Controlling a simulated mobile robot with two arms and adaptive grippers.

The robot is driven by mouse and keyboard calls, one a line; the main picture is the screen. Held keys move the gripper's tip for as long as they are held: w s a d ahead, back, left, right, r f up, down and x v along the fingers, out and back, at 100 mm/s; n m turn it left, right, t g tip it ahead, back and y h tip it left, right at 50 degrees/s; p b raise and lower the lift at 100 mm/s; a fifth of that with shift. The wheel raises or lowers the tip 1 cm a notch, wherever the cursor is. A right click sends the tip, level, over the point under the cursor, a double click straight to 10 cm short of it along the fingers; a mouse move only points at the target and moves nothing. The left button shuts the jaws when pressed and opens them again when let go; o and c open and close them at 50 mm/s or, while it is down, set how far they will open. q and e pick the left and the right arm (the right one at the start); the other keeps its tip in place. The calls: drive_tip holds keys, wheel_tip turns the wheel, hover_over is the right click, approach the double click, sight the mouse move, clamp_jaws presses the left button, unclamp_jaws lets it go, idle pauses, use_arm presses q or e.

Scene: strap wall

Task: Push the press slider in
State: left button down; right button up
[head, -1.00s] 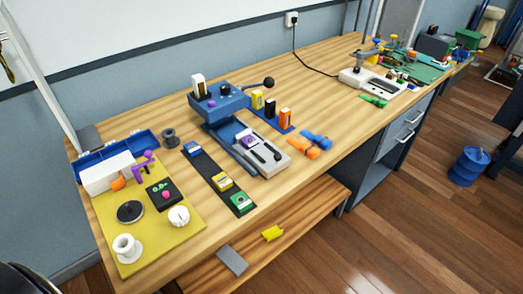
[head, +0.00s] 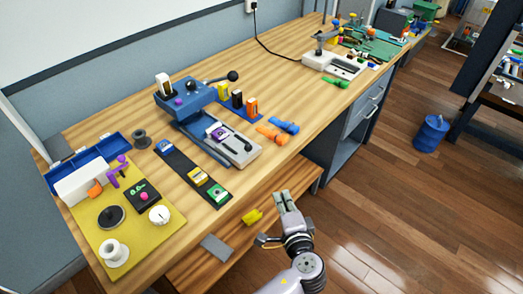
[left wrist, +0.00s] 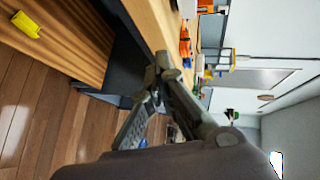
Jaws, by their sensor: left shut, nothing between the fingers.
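The blue press (head: 186,95) stands on the wooden bench, with a dark ball-ended lever at its right. Its grey slider (head: 240,150) sticks out toward the bench's front edge and carries a purple-and-white piece (head: 219,133). My left gripper (head: 285,194) is shut and empty, in front of the bench and below its top, well apart from the slider. Its fingers also show in the left wrist view (left wrist: 160,68), where I cannot make out the press. My right gripper is not in view.
A dark strip (head: 192,172) with coloured blocks lies left of the slider. Orange and blue clamps (head: 278,131) lie to its right. A yellow board (head: 128,230) with knobs is at the left. A lower shelf (head: 270,193) holds a yellow piece (head: 252,216).

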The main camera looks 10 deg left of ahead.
sight(233, 143)
use_arm(q)
wheel_tip(233, 143, up, 7)
drive_tip(key=n+t+y, duration=0.1)
drive_tip(key=x, duration=0.4)
drive_tip(key=a+x, duration=0.1)
drive_tip(key=x, duration=0.3)
drive_tip(key=s+a+b+x, duration=0.1)
drive_tip(key=x, duration=0.3)
drive_tip(key=shift+w+a, duration=0.1)
drive_tip(key=shift+a, duration=0.4)
drive_tip(key=shift+w, duration=0.1)
drive_tip(key=w+a, duration=0.2)
drive_tip(key=a, duration=0.1)
drive_tip(key=w+a+b, duration=0.1)
drive_tip(key=w+a, duration=0.1)
drive_tip(key=a, duration=0.1)
drive_tip(key=w+a, duration=0.2)
drive_tip(key=a, duration=0.2)
drive_tip(key=shift+f, duration=0.1)
drive_tip(key=shift+a, duration=0.1)
